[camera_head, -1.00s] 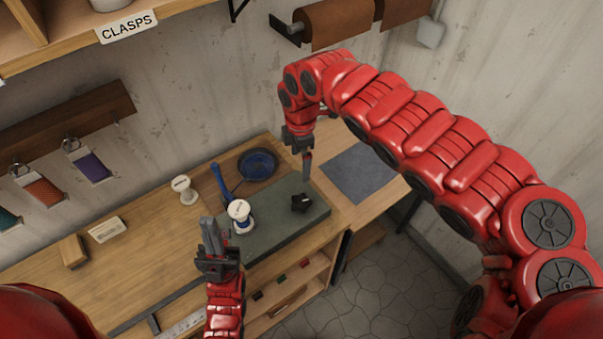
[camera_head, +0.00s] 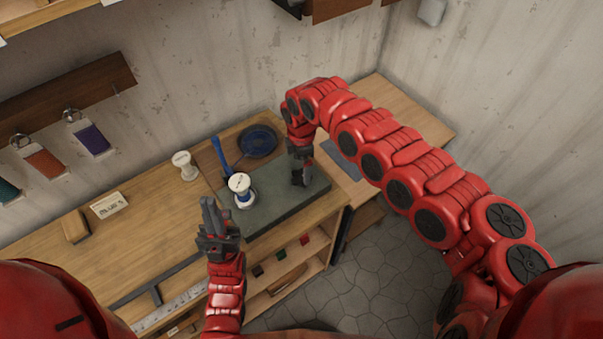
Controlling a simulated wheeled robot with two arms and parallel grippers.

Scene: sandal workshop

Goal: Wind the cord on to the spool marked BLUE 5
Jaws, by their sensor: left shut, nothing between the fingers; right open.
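A white spool with blue on it (camera_head: 240,186) stands upright at the left part of the green mat (camera_head: 265,213). A second white spool (camera_head: 184,166) stands on the bench behind it to the left. Blue cord seems to lie coiled in a dark round dish (camera_head: 257,141) at the back. My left gripper (camera_head: 210,212) is shut and empty, just left of and nearer than the blue spool. My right gripper (camera_head: 300,177) is open, low over the mat's right part, where it hides the black knob. I cannot tell whether it touches the knob.
A blue-handled tool (camera_head: 220,155) lies behind the blue spool. A small card (camera_head: 109,206), seemingly lettered BLUE 5, and a wooden block (camera_head: 74,226) are on the left. A ruler (camera_head: 170,307) lies along the front edge. The left-middle bench is clear.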

